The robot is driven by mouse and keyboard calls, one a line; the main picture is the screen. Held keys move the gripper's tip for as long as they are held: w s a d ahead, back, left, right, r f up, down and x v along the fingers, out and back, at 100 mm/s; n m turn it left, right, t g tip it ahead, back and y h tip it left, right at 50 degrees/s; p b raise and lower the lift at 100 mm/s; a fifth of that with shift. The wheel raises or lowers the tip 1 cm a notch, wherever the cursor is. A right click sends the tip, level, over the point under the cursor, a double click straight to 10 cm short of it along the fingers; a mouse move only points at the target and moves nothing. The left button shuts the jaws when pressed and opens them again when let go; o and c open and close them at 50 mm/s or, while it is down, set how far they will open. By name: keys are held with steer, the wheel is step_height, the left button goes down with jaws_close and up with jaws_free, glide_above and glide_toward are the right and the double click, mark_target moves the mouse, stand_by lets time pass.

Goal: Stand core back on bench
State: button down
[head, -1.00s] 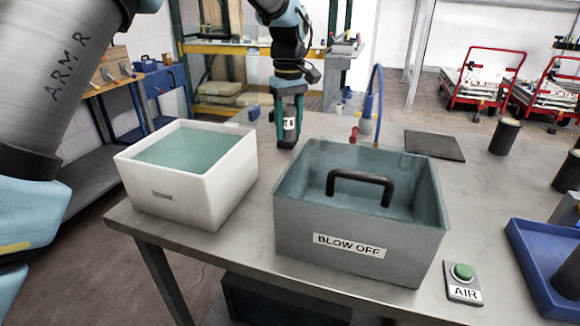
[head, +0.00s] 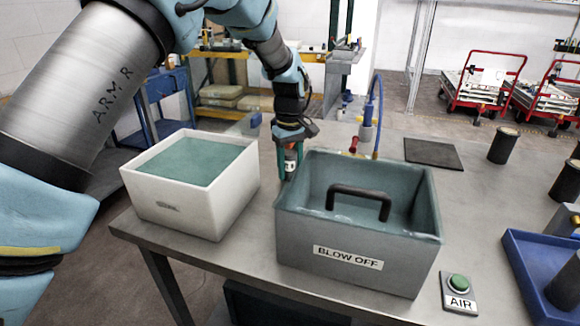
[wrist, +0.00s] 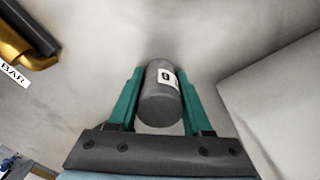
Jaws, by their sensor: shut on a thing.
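The core is a dark grey cylinder with a white label, seen between my fingers in the wrist view (wrist: 160,105). In the head view the core (head: 290,158) shows only in part, behind the back left corner of the grey BLOW OFF bin. My gripper (head: 287,170) has green fingers pointing down at the bench (head: 480,200). The fingers of my gripper (wrist: 160,90) are shut on the core, one on each side. The core's lower end is hard to see, so I cannot tell whether it touches the bench.
The open BLOW OFF bin (head: 340,250) with a black handle stands close in front. A white tub (head: 215,205) of green liquid is left. Behind are a blue hose (head: 378,110) and a dark mat (head: 433,153). Dark cylinders (head: 503,145) and a blue tray (head: 530,250) are right.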

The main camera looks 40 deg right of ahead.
steer(key=shift+c, duration=1.6)
jaws_free()
step_height(320, 180, up, 12)
steer(key=shift+r+b, duration=0.1)
steer(key=shift+b, duration=1.1)
